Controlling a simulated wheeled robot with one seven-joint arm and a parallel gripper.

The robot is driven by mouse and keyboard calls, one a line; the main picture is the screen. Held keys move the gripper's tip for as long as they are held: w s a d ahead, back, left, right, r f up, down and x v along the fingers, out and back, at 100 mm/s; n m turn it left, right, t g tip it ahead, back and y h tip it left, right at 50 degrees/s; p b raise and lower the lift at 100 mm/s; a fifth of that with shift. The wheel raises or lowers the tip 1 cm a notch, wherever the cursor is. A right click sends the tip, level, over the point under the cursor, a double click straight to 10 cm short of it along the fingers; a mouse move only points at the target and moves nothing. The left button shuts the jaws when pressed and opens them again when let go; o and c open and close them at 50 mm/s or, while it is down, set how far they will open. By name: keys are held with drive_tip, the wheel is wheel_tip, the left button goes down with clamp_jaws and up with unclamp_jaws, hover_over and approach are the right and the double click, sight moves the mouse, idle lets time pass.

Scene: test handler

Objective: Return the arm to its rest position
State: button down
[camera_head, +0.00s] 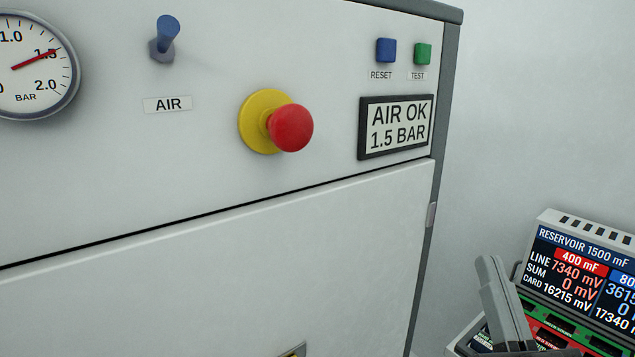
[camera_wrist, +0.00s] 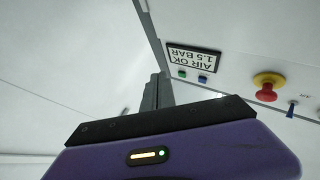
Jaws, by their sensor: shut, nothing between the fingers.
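My gripper (camera_head: 489,264) shows at the lower right of the head view as grey fingers held together, pointing up. It is right of the white cabinet (camera_head: 220,280) and in front of part of a display unit. In the wrist view my gripper (camera_wrist: 158,78) has its grey fingers together with nothing between them, beyond the black and purple wrist housing. Most of my arm is out of the head view.
The cabinet bears a pressure gauge (camera_head: 30,85) near 1.5, a blue AIR lever (camera_head: 167,32), a red stop button (camera_head: 291,128), RESET (camera_head: 386,50) and TEST (camera_head: 422,54) buttons, and an "AIR OK 1.5 BAR" display (camera_head: 397,126). The display unit (camera_head: 560,238) stands lower right.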

drive_tip(key=s+f+n+g, duration=0.1)
drive_tip(key=s+f+g, duration=0.8)
drive_tip(key=s+f, duration=1.9)
drive_tip(key=s, duration=0.3)
drive_tip(key=shift+s+a+g, duration=0.15)
drive_tip(key=shift+a+g, duration=0.1)
drive_tip(key=shift+g, duration=0.05)
